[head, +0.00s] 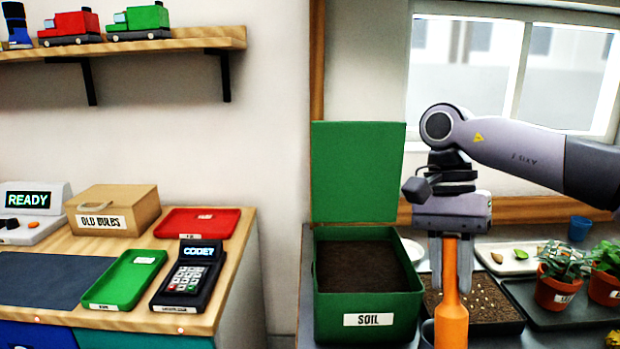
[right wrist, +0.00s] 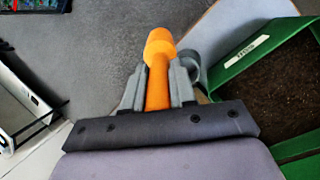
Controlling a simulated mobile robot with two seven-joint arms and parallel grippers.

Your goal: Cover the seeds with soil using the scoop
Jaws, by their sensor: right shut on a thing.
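My right gripper (head: 449,262) is shut on the orange handle of the scoop (head: 452,322), which stands roughly upright in the head view. The scoop (right wrist: 158,78) also shows between the fingers in the right wrist view; its working end is hidden. The green soil box (head: 367,304), labelled SOIL, stands left of the gripper with its lid raised and dark soil (head: 360,266) inside. A dark tray of soil (head: 490,300) dotted with pale seeds lies behind and right of the scoop, partly hidden by it. My left gripper is not in view.
A separate wooden counter (head: 235,262) at left holds a keypad device, trays and a box. A gap separates it from the grey bench.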

